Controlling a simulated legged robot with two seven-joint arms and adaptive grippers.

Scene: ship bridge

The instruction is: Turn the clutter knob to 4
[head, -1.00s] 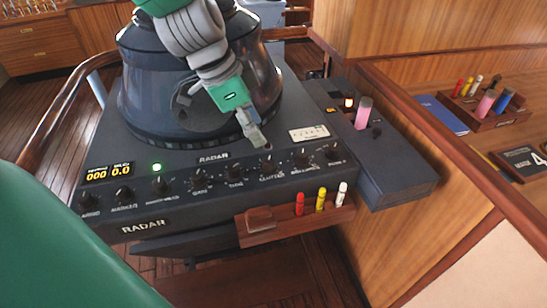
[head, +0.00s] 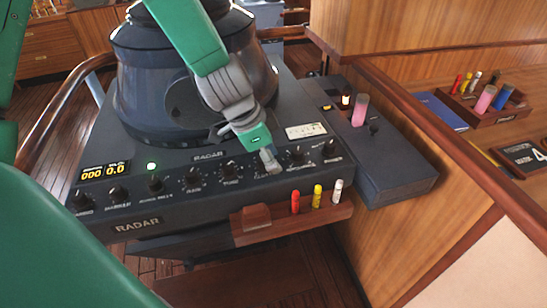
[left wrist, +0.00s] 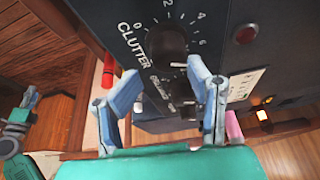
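The clutter knob (left wrist: 168,42) is a dark round knob on the radar panel, with the word CLUTTER and a scale from 0 up through 2, 4 and 6 around it. I cannot make out its pointer. My left gripper (head: 270,162) is at the panel's front row in the head view and covers most of this knob. In the left wrist view the left gripper (left wrist: 163,74) is open, its two fingers apart, with the knob just ahead between and beyond the tips. I see no clear contact. Part of what looks like my right gripper (left wrist: 20,122) shows at the left edge.
The radar console (head: 138,226) has several other knobs beside this one. A wooden holder (head: 256,224) with red, yellow and white markers sits below the panel. A side box (head: 395,165) with a pink cylinder (head: 360,110) stands to the right.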

